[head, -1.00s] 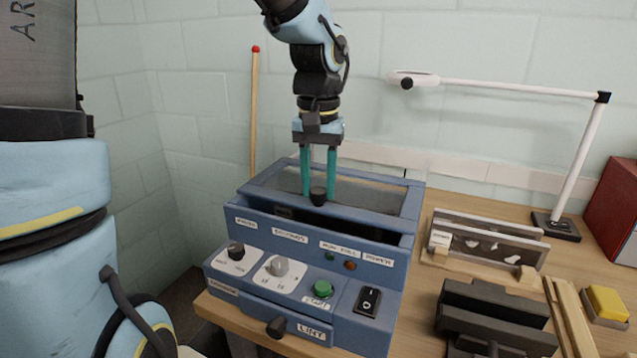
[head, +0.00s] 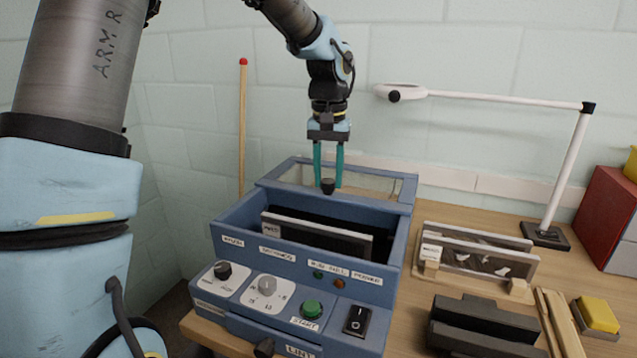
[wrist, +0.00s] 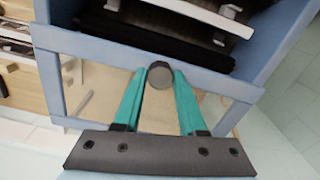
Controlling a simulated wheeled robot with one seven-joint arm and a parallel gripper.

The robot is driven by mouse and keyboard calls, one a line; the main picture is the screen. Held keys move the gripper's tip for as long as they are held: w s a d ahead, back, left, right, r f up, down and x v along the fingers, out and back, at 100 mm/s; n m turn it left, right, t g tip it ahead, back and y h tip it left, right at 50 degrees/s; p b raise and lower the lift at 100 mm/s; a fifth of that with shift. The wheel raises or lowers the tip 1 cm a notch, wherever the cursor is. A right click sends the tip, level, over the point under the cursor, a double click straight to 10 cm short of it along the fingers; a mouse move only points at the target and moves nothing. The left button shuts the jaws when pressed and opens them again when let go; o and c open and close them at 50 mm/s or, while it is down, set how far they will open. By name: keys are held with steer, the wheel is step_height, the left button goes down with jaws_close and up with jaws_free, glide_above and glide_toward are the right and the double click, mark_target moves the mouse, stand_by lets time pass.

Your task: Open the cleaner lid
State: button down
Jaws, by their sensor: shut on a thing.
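The cleaner (head: 230,245) is a blue box with a front panel of knobs and switches, standing on the wooden table. Its lid (head: 408,192) is a blue frame with a clear pane, raised and tilted back at the rear. The lid also shows in the wrist view (wrist: 215,78). My gripper (head: 328,182) is shut on the lid's black round knob (wrist: 160,84), its teal fingers on either side of it. The open top shows a dark inside with a framed panel (head: 315,236) standing in it.
A holder with clear panels (head: 478,252) stands right of the cleaner. A white lamp (head: 565,170) and a red box (head: 610,215) stand farther right. The wall is close behind.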

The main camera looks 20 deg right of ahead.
steer(key=shift+w+d, duration=0.55)
steer(key=shift+w, duration=0.1)
steer(key=shift+c, duration=2.4)
jaws_free()
steer(key=shift+s, duration=0.1)
steer(key=shift+r, duration=0.1)
step_height(320, 180, up, 11)
steer(key=b, duration=0.2)
steer(key=shift+f, duration=0.2)
